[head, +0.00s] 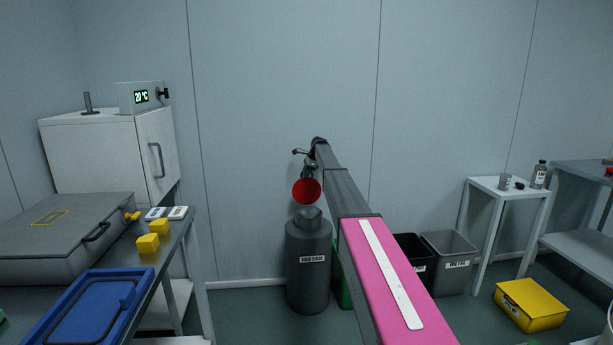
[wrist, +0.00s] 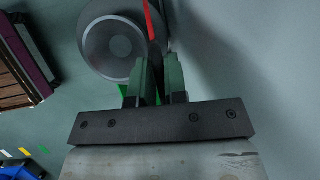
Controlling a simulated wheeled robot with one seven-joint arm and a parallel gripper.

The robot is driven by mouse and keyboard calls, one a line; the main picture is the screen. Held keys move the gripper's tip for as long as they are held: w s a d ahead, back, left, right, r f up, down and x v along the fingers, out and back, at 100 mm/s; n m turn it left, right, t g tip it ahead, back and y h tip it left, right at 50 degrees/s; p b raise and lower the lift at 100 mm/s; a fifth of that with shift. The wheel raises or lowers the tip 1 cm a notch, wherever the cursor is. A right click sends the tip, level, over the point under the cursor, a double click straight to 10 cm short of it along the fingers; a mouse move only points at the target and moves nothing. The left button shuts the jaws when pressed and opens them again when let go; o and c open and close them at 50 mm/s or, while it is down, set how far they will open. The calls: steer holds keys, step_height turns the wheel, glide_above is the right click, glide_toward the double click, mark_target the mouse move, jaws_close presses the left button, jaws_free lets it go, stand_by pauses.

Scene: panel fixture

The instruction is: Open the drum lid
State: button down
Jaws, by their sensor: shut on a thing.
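The drum (head: 308,268) is a dark grey cylinder with a label and a narrower neck, upright on the floor near the back wall. Its top shows as round grey rings in the wrist view (wrist: 120,46). The red lid (head: 307,191) stands up on edge above the neck, its round face toward the head camera. In the wrist view the lid is a thin red edge (wrist: 148,20). My gripper (wrist: 160,80) is shut on a dark piece running up to the lid. In the head view my gripper (head: 311,170) is partly hidden behind the lid. Any hinge is unclear.
A bench on the left holds a grey case (head: 62,225), yellow blocks (head: 148,243) and a blue tray (head: 85,310). Right of the drum stand a black bin (head: 413,264) and a grey bin (head: 450,262). A yellow box (head: 531,305) lies on the floor.

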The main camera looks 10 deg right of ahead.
steer(key=shift+w, duration=0.45)
steer(key=shift+a, duration=0.1)
steer(key=c, duration=1.2)
jaws_free()
steer(key=v, duration=1)
steer(key=shift+s+r, duration=0.1)
steer(key=shift+r, duration=0.25)
